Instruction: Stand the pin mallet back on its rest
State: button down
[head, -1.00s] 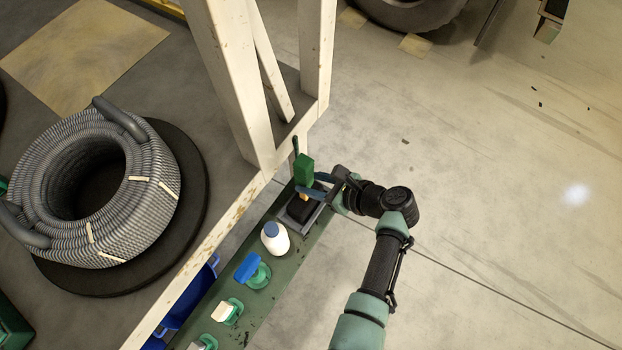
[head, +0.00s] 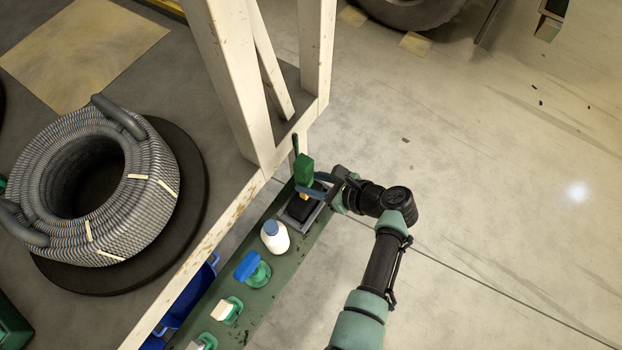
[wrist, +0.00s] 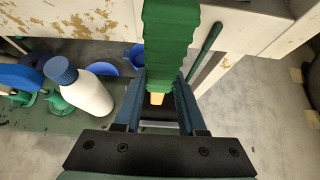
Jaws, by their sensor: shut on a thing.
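The pin mallet (head: 304,169) appears as a green, blocky upright piece with a short tan part below it. In the wrist view the mallet (wrist: 168,40) rises between my fingers, with its tan part low down. My gripper (head: 314,191) is shut on it, its blue fingers on either side. A dark block in a grey-edged tray, which looks like the rest (head: 289,215), lies directly below at the far end of the green shelf. The mallet stands about upright over it. Whether its lower end touches is hidden by my fingers.
A white bottle with a blue cap (head: 275,237) stands close by on the green shelf (head: 232,288). Blue and white tools on green stands follow. A cream post (head: 240,90) and a thin dark green rod (head: 295,146) stand just behind. Open floor lies right.

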jog(key=shift+w+f, duration=0.1)
jog(key=shift+f, duration=0.15)
dwell(0.7)
jog(key=c, duration=0.5)
grip_release()
jog(key=shift+o, duration=0.5)
jog(key=shift+s+f, duration=0.2)
jog(key=shift+r, duration=0.15)
jog(key=shift+s+d+r, duration=0.1)
jog(key=shift+d+r, duration=0.1)
jog(key=p+v, duration=0.5)
jog(key=v, duration=0.2)
dwell(0.4)
